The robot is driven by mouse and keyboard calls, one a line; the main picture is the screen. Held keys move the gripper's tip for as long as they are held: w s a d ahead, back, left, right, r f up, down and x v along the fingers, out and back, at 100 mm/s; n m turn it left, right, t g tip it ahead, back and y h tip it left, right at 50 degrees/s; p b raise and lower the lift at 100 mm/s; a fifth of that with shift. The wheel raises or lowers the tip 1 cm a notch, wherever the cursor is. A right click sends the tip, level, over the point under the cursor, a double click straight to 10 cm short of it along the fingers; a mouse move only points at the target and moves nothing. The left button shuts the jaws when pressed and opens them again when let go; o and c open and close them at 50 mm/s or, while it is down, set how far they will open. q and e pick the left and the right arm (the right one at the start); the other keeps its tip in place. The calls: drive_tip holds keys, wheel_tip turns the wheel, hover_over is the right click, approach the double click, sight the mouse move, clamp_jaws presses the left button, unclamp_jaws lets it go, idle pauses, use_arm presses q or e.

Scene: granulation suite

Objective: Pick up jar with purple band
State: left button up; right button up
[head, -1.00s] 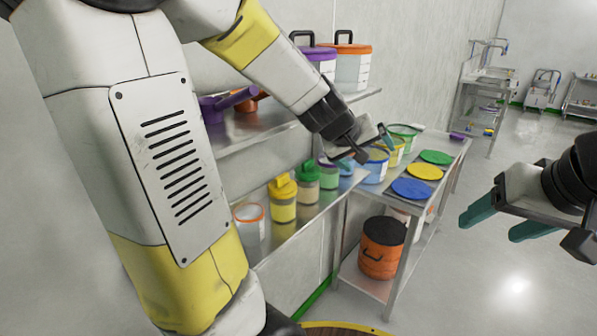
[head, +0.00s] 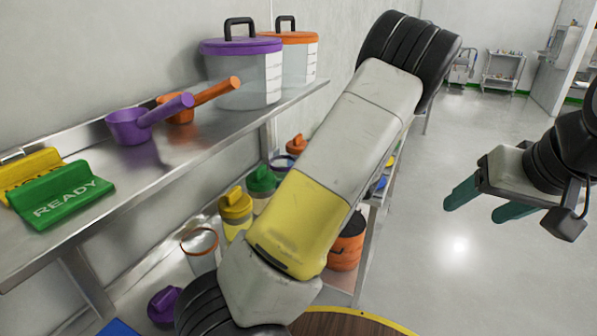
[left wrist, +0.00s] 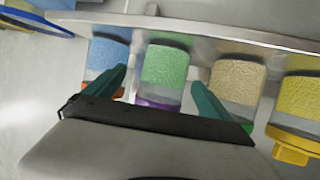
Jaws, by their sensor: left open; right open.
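The jar with a purple band (left wrist: 165,72) holds green material and shows upside down in the left wrist view, its purple band low and partly hidden by my gripper. My left gripper (left wrist: 160,88) is open, with one teal finger to each side of this jar in the picture; how deep the fingers reach past it I cannot tell. My right gripper (head: 486,203) is open and empty over the floor at the right.
Close neighbours are a blue-filled jar (left wrist: 108,55) and a beige-filled jar (left wrist: 237,80), with a yellow jar (left wrist: 297,105) beyond. Above the jars, the upper shelf (head: 220,140) carries scoops, large tubs and a green READY sign (head: 62,195).

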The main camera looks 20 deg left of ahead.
use_arm(q)
drive_tip(key=x, duration=0.5)
drive_tip(key=shift+s+a+f, duration=0.2)
drive_tip(key=shift+a, duration=0.15)
clamp_jaws()
